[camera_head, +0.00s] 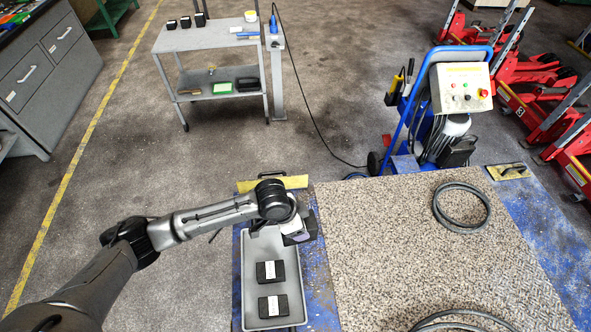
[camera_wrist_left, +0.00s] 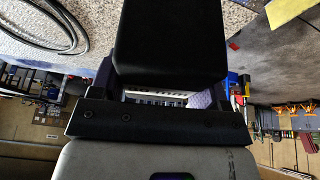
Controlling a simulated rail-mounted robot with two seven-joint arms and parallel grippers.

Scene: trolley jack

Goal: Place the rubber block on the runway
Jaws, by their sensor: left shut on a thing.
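My left gripper (camera_head: 297,232) is shut on a black rubber block (camera_wrist_left: 170,40), which fills the top middle of the left wrist view. In the head view the gripper is at the upper right edge of a grey tray (camera_head: 251,295), and my wrist hides most of the held block. Two more black blocks with white labels, one (camera_head: 270,271) behind the other (camera_head: 273,306), lie in the tray. The runway, which I take to be the wide speckled surface (camera_head: 400,260) with blue edges, lies right of the tray. My right gripper is not in view.
A black hose coil (camera_head: 461,207) lies on the speckled surface, and another hose (camera_head: 450,322) is at its front edge. A blue trolley (camera_head: 432,110) with a control box stands behind. A grey cart (camera_head: 210,38) stands back left. The speckled middle is clear.

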